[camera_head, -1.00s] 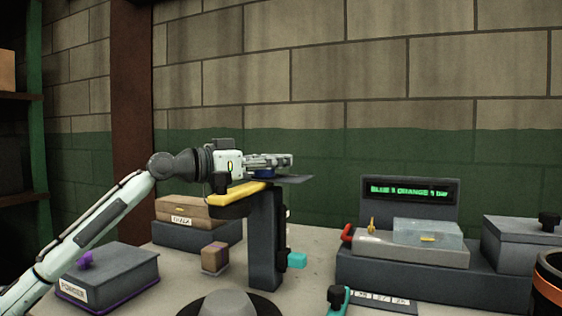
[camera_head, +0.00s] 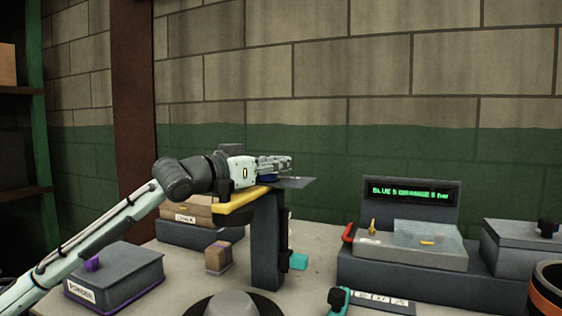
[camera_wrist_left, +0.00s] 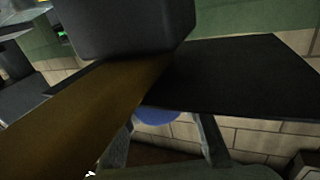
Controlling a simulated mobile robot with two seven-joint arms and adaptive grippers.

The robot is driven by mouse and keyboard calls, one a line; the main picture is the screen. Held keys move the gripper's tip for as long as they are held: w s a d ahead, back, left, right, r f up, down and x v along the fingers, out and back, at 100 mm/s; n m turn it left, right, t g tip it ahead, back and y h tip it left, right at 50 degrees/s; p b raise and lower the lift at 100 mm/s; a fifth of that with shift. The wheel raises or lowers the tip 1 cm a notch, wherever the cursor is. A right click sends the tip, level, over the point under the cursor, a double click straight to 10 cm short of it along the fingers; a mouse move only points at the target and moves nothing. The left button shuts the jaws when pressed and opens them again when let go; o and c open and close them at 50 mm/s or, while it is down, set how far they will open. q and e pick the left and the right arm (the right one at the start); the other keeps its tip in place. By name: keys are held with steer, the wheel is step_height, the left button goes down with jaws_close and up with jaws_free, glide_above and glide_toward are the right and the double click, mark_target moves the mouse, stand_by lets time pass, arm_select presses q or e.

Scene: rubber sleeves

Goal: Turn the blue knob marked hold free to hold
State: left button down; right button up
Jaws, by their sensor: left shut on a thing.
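The blue knob (camera_head: 269,179) sits beneath my left gripper (camera_head: 284,166), at the top of a dark post (camera_head: 266,240) with a yellow arm (camera_head: 238,203). Only a sliver of the knob shows in the head view. In the left wrist view the blue knob (camera_wrist_left: 157,116) lies between the two fingers of my left gripper (camera_wrist_left: 165,135), partly hidden behind a dark plate (camera_wrist_left: 235,80). The gripper is shut on it. The knob's marks, and so its setting, cannot be read. My right gripper is not in view.
A lit display (camera_head: 411,191) stands behind a grey unit with a red lever (camera_head: 348,233) and a clear cover. A brown box (camera_head: 186,212), a small brown block (camera_head: 218,257) and a dark box with a purple knob (camera_head: 92,264) surround the post. A grey hat-like thing stands in front.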

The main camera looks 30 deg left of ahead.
arm_select(q)
steer(key=shift+f, duration=0.1)
steer(key=c, duration=1.1)
jaws_free()
steer(key=v, duration=0.5)
steer(key=shift+s, duration=0.15)
steer(key=shift+s+a, duration=0.4)
steer(key=shift+s, duration=0.65)
steer(key=shift+o, duration=0.2)
